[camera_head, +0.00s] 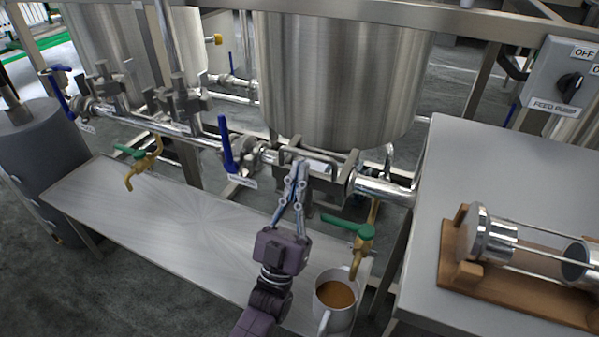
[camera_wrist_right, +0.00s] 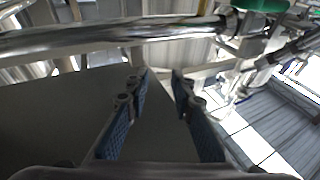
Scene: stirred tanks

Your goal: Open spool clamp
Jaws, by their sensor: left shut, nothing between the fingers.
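The spool clamp (camera_head: 343,181) appears to be the grey metal fitting on the horizontal pipe below the big tank in the head view. A bar-like handle (camera_head: 303,153) runs along its top. I cannot tell if the clamp is open or shut. My left gripper (camera_head: 296,170) has its fingers together with nothing between them, at the front of this fitting. They overlap it in the picture, and contact is unclear. My right gripper (camera_wrist_right: 163,73) shows only in its wrist view, with its fingers apart and empty.
A blue-handled valve (camera_head: 229,150) is just left of the fitting. A green-handled tap (camera_head: 355,233) hangs at its lower right, above a mug of brown liquid (camera_head: 322,311). A steel bench (camera_head: 160,225) lies below, and a grey table (camera_head: 470,165) stands at right.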

